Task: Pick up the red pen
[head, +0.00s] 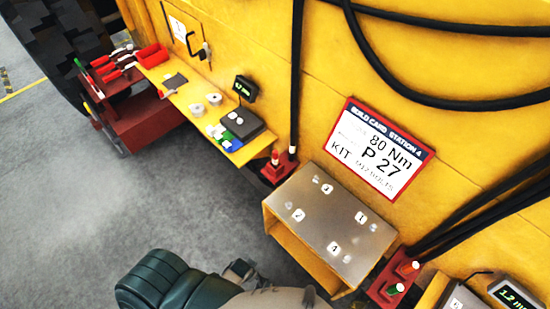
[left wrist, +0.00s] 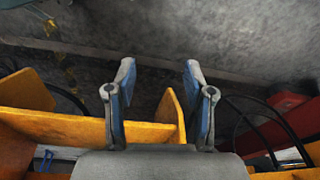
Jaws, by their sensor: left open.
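I cannot make out the red pen for certain in the head view. A small red and white piece (head: 161,94) lies at the front edge of the yellow shelf (head: 182,108), and several slim red-handled pieces (head: 112,74) lie in the dark red rack at the left; any of these could be it. My left gripper (left wrist: 158,76) shows in the left wrist view with its two blue-grey fingers apart and nothing between them. In the head view my left arm is at the bottom edge, away from the shelf. My right gripper is not seen.
Grey floor (head: 110,215) is clear at left.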

